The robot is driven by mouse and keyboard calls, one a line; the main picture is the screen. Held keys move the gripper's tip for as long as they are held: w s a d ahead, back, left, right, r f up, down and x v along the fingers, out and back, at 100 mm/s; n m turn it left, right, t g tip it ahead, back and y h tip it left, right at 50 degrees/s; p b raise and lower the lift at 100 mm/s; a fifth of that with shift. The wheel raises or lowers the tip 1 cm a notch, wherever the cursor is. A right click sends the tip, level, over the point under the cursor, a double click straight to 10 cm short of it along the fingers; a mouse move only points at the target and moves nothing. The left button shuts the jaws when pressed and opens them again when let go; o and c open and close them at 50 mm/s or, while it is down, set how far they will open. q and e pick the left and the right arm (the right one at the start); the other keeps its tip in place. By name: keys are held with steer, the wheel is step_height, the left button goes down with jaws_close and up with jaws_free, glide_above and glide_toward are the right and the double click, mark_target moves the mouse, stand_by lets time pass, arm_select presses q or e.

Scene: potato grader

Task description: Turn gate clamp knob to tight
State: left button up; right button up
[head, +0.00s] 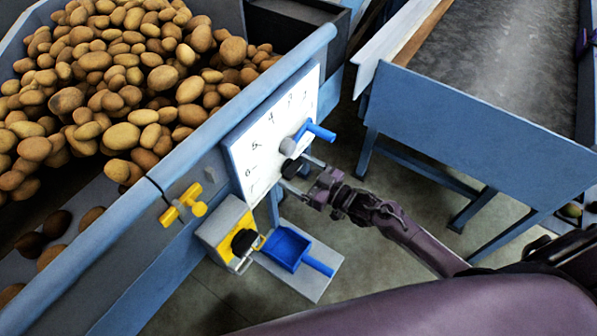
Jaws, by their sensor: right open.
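The black clamp knob (291,168) sits at the lower right edge of the white numbered scale plate (262,140), on the side of the blue potato hopper. My right gripper (300,174) is open, with one finger above and one below the knob. Whether the fingers touch it I cannot tell. The knob is partly hidden by the gripper, and its turn position cannot be read. A blue gate lever (319,131) with a grey hub is just above the knob. My left gripper is not in view.
The hopper rim (237,98) encloses many potatoes. A yellow handle (183,204) is on its side panel. Below are a yellow-grey box (225,226) with a black knob and a blue scoop (286,247) on a grey shelf. A blue conveyor frame (470,135) stands right, with open floor between.

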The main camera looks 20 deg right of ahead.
steer(key=v, duration=0.7)
steer(key=shift+s+d+b, duration=0.2)
steer(key=shift+s+b, duration=0.05)
steer(key=shift+b, duration=0.05)
steer(key=shift+a, duration=0.1)
